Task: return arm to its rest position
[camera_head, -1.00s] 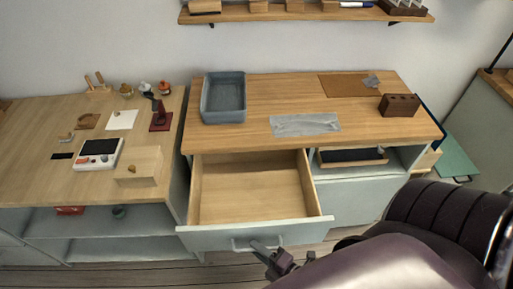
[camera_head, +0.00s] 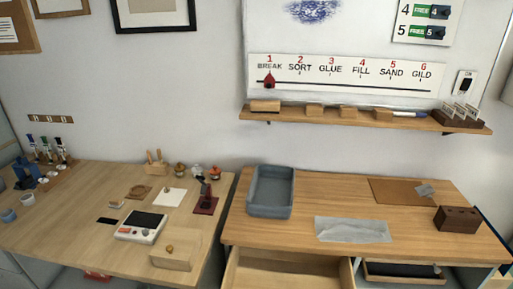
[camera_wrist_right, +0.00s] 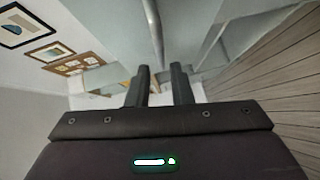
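My right gripper (camera_wrist_right: 160,84) shows in the right wrist view. Its two dark fingers stand apart with nothing seen between them, so it is open and empty. A pale bar like a handle (camera_wrist_right: 153,25) on a grey-blue front lies beyond the fingertips, apart from them. Neither arm shows in the head view now, and my left gripper is in no view. The open wooden drawer (camera_head: 285,272) under the right-hand bench shows only in part at the bottom edge; its front is out of view.
The right-hand bench (camera_head: 330,195) carries a grey tray (camera_head: 271,191), a silvery sheet (camera_head: 352,230) and a dark holed block (camera_head: 456,218). The left-hand bench (camera_head: 75,220) holds a scale (camera_head: 141,227), a wooden block (camera_head: 176,250) and small tools. A wall shelf (camera_head: 365,117) hangs above.

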